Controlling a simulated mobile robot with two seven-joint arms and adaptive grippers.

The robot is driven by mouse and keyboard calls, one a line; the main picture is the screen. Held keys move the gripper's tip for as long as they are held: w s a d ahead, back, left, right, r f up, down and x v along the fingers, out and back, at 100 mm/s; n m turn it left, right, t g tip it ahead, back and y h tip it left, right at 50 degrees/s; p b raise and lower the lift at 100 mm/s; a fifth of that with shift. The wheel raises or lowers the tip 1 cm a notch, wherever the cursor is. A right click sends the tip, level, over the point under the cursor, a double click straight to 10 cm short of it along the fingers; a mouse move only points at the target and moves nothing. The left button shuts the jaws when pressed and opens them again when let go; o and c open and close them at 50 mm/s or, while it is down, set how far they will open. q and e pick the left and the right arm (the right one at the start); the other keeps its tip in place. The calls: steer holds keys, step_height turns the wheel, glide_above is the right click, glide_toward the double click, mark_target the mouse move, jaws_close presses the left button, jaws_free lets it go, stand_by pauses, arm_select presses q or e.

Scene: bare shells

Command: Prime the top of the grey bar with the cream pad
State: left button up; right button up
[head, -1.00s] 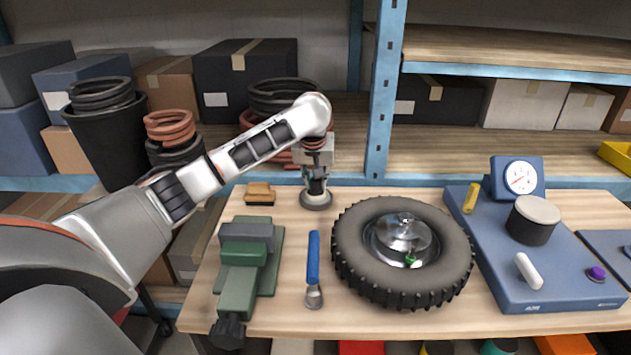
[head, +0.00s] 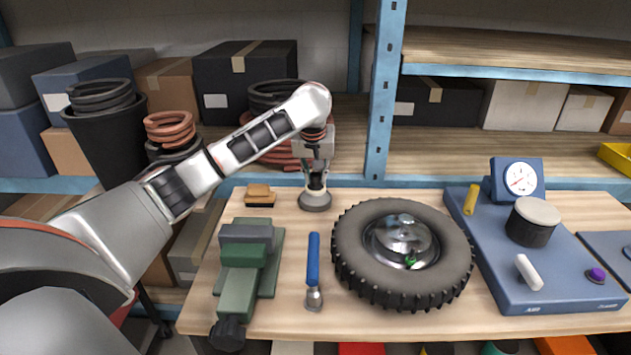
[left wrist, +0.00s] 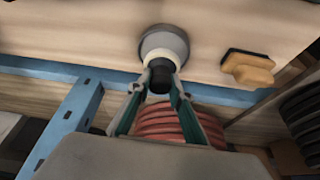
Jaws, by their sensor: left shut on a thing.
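My left gripper (head: 316,190) is at the back of the bench, pointing down. In the left wrist view its fingers (left wrist: 161,82) are shut on the black knob (left wrist: 162,72) of a round tool with a cream collar (left wrist: 164,55) and a wide grey disc base (left wrist: 166,40). The disc (head: 316,202) looks upright on or just over the bench; a gap cannot be told. A cream round top (head: 538,209) sits on a dark cylinder at the right. A grey block (head: 246,233), perhaps the grey bar, lies across the green vise (head: 238,282). My right gripper is not in view.
A tan block brush (head: 260,195) lies left of the held tool. A blue-handled tool (head: 313,262) and a big tyre (head: 350,265) lie in front. A blue board (head: 520,290) with a gauge (head: 521,178) fills the right. A blue shelf post (head: 383,90) stands behind.

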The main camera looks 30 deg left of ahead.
mark_target(315, 174)
arm_select(q)
steer(key=shift+r, duration=2.3)
